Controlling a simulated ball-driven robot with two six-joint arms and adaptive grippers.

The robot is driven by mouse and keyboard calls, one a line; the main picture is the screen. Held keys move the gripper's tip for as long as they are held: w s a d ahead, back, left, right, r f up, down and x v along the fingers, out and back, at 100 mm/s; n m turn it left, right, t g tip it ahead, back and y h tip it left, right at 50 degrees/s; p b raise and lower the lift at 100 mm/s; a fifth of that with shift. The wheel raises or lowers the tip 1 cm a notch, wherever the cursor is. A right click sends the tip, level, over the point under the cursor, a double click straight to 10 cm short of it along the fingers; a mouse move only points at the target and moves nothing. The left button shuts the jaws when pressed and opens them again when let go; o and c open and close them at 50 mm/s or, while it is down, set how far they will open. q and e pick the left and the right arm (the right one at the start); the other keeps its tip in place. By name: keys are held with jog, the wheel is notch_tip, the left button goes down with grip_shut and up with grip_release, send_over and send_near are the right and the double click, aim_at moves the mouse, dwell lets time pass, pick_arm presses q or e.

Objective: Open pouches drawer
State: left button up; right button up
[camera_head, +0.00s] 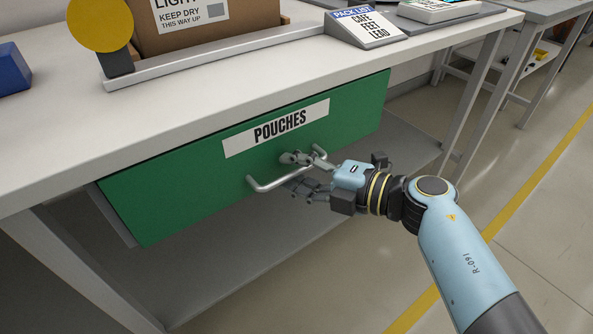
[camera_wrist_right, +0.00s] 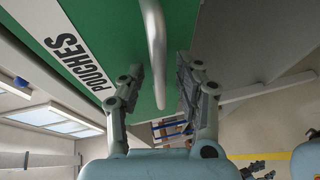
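The pouches drawer (camera_head: 200,190) has a green front with a white POUCHES label (camera_head: 276,127) and sits under the workbench; its front looks close beneath the bench edge. It also shows in the wrist view (camera_wrist_right: 115,30). Its grey bar handle (camera_head: 262,187) crosses the wrist view (camera_wrist_right: 155,40). My right gripper (camera_head: 306,172) is at the right part of the handle. Its fingers (camera_wrist_right: 158,75) are apart, with the bar between them in the wrist view; I cannot tell whether they touch it. Dark fingers, apparently my left gripper (camera_wrist_right: 258,170), show small at the lower right of the wrist view.
On the bench top (camera_head: 180,115) stand a cardboard box (camera_head: 215,25) behind a grey rail (camera_head: 215,55), a pack list sign (camera_head: 366,27) and a blue block (camera_head: 12,70). A grey lower shelf (camera_head: 225,265) lies below the drawer. The floor to the right is clear.

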grip_shut()
dwell(0.4)
pick_arm(q)
notch_tip(320, 180, up, 8)
jog(key=w+p, duration=0.2)
jog(key=p, duration=0.6)
jog(key=shift+w+t, duration=0.2)
jog(key=shift+t, duration=0.1)
pick_arm(e)
jog(key=s+d, duration=1)
jog(key=s, duration=0.4)
jog(key=s+d, duration=1)
jog(key=s, duration=0.4)
jog(key=shift+s+d, duration=0.15)
jog(key=shift+d, duration=0.15)
jog(key=shift+r, duration=0.1)
